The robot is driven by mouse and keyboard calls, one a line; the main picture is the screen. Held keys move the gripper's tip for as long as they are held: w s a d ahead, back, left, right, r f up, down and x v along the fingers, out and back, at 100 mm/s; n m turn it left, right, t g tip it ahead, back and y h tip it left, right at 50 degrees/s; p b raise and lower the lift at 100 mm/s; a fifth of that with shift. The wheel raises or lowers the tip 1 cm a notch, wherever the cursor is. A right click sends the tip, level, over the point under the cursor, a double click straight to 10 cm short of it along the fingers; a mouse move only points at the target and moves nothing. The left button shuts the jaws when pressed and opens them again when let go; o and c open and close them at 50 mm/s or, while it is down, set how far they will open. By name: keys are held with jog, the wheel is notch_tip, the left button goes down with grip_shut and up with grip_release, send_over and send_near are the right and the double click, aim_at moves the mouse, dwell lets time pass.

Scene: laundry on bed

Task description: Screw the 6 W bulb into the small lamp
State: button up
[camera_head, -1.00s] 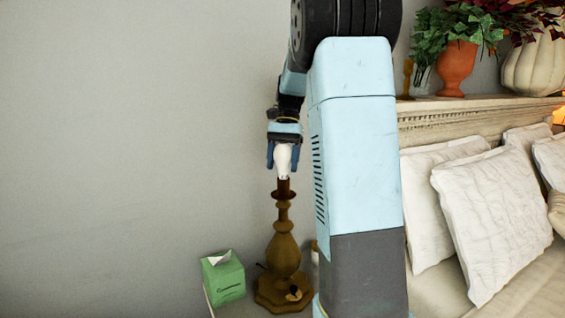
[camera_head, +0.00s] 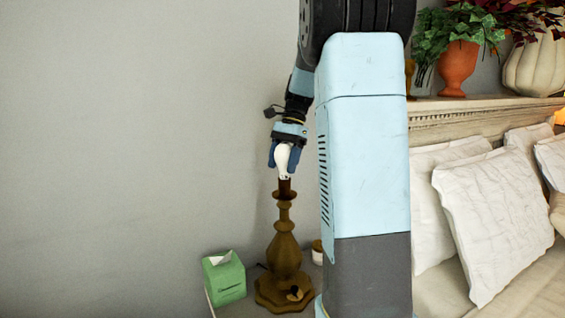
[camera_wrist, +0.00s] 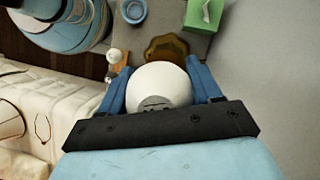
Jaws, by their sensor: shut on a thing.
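The white bulb (camera_head: 283,157) is between the blue fingers of my gripper (camera_head: 286,158), which is shut on it. The bulb's lower end is at the top of the socket of the brown lamp (camera_head: 284,248); whether it is threaded in cannot be told. In the wrist view, the bulb (camera_wrist: 160,86) fills the space between the fingers of my gripper (camera_wrist: 162,84). It hides the socket there, and only part of the lamp's base (camera_wrist: 166,45) shows behind it. No marking on the bulb is readable.
A green tissue box (camera_head: 224,279) stands left of the lamp. A small pot (camera_head: 317,252) is to the lamp's right, partly behind my arm. The bed with white pillows (camera_head: 490,220) is on the right. The wrist view also shows another white round object (camera_wrist: 114,56), perhaps a bulb.

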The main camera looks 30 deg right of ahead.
jog(key=o, duration=0.9)
jog(key=shift+c, duration=0.2)
